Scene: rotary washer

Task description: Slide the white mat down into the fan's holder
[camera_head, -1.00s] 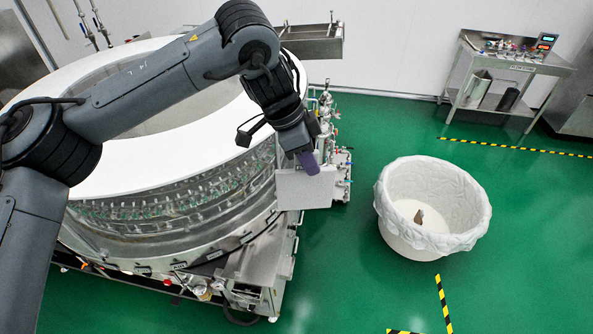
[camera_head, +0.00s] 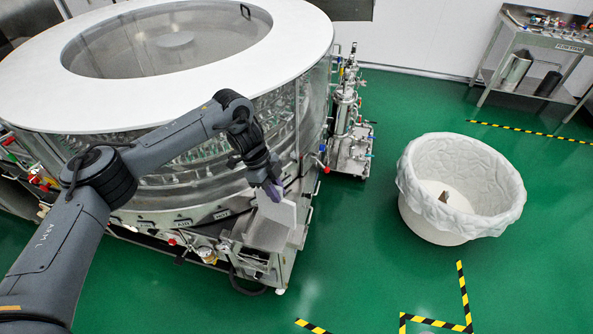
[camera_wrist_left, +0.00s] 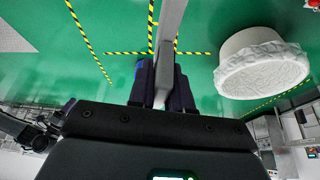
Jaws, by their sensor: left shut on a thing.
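The white mat (camera_head: 279,213) is a thin pale panel hanging from my left gripper (camera_head: 274,191) in the camera_head view. The purple fingertips are shut on its upper edge. In the wrist view, the mat (camera_wrist_left: 168,22) shows almost edge-on as a pale strip between the dark fingers of my left gripper (camera_wrist_left: 163,85). Below and beside the mat is a metal box-like part (camera_head: 264,237) on the washer's front corner. I cannot tell whether this is the fan's holder, nor whether the mat touches it. My right gripper is not in view.
The round washer (camera_head: 300,32) with its white top ring fills the left and back. Pipes and valves (camera_head: 347,115) stand at its right. A white lined bin (camera_head: 415,205) stands on open green floor. A metal bench (camera_head: 540,40) is at the back right.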

